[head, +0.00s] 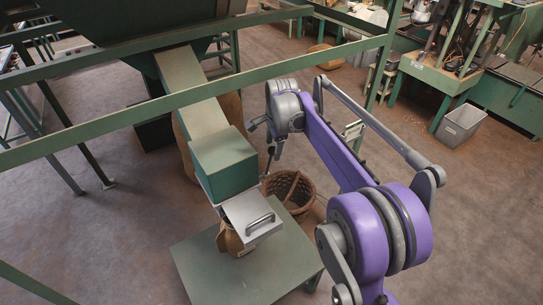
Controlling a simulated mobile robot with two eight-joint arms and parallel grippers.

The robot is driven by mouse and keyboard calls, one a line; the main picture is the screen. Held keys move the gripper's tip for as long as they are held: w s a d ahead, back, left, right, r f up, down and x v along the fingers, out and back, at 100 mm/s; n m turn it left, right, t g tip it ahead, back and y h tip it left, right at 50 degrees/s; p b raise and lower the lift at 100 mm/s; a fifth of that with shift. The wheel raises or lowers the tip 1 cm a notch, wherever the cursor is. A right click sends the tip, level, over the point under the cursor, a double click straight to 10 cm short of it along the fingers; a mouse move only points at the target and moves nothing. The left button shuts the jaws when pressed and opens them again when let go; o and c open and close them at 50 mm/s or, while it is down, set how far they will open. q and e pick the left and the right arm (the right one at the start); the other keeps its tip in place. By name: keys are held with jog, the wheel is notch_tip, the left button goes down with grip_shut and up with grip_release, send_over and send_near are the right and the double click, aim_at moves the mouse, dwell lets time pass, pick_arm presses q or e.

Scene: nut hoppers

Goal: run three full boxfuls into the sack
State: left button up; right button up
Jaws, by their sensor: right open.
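A long green chute (190,90) slopes down from the dark green hopper (120,20) to a green box (224,165) at its lower end. Below the box a bare metal slide plate (245,207) with a dark bar handle (260,224) sticks out toward the front. A brown sack (229,240) shows partly under the plate; its mouth and contents are hidden. My right gripper (261,138) is open and empty, behind and to the right of the box, apart from the handle. My left gripper is not in view.
A green table (235,275) stands below the sack. A wicker basket (291,190) stands on the floor behind it. A green frame rail (140,127) crosses in front of the chute. A grey bin (461,123) is at the right; the floor between is mostly clear.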

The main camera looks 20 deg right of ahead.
aim_at(272, 156)
jog(key=x, duration=0.6)
grip_shut()
dwell(0.3)
dwell(1.0)
